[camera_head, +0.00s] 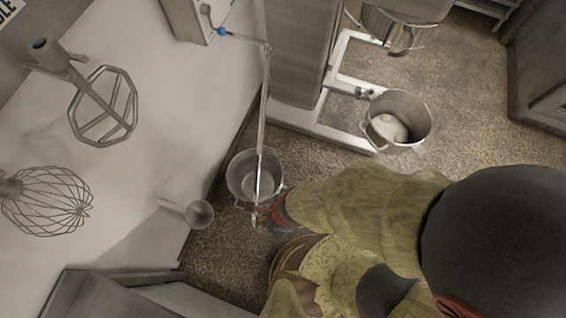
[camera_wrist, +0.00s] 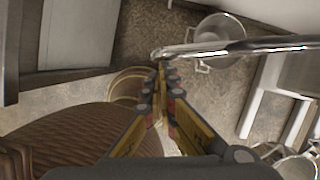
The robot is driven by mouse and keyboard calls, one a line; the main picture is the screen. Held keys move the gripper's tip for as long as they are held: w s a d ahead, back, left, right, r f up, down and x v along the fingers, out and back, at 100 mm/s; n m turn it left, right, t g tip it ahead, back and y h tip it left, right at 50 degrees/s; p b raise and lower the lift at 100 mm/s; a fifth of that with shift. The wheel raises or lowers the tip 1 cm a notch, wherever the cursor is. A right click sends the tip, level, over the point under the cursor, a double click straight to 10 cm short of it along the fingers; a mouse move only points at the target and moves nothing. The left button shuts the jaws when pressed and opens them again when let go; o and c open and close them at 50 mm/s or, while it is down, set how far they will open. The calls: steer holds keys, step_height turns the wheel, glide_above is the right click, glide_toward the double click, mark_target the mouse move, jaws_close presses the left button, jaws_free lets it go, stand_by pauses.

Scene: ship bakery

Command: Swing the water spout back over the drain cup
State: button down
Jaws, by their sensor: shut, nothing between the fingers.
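The water spout (camera_head: 262,130) is a long thin metal tube that runs down the head view from a wall fitting with a blue knob (camera_head: 222,32). It crosses in front of a metal pail (camera_head: 240,172), and its free end hangs past the pail's near rim. A small round cup on a short stem (camera_head: 200,213), apparently the drain cup, juts from the counter edge, left of the spout's end. My gripper (camera_head: 268,212) is shut and empty close beside that end. In the wrist view the fingertips (camera_wrist: 162,68) lie just below the spout's tip (camera_wrist: 158,53); contact is unclear.
A mixer column (camera_head: 300,50) stands behind the pail. A pot with pale contents (camera_head: 397,105) is to the right. Bare floor shows below the cup.

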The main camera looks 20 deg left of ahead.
steer(key=s+a+m+p, duration=0.3)
steer(key=a+p, duration=0.3)
steer(key=a, duration=1.5)
steer(key=shift+s+a+r+t, duration=0.25)
steer(key=shift+s+t, duration=0.15)
steer(key=shift+s, duration=0.1)
steer(key=shift+a, duration=0.1)
steer(key=shift+r, duration=0.15)
steer(key=d+v, duration=0.1)
steer(key=v, duration=0.5)
steer(key=shift+d+r, duration=0.2)
steer(key=shift+d, duration=0.05)
steer(key=shift+d, duration=0.1)
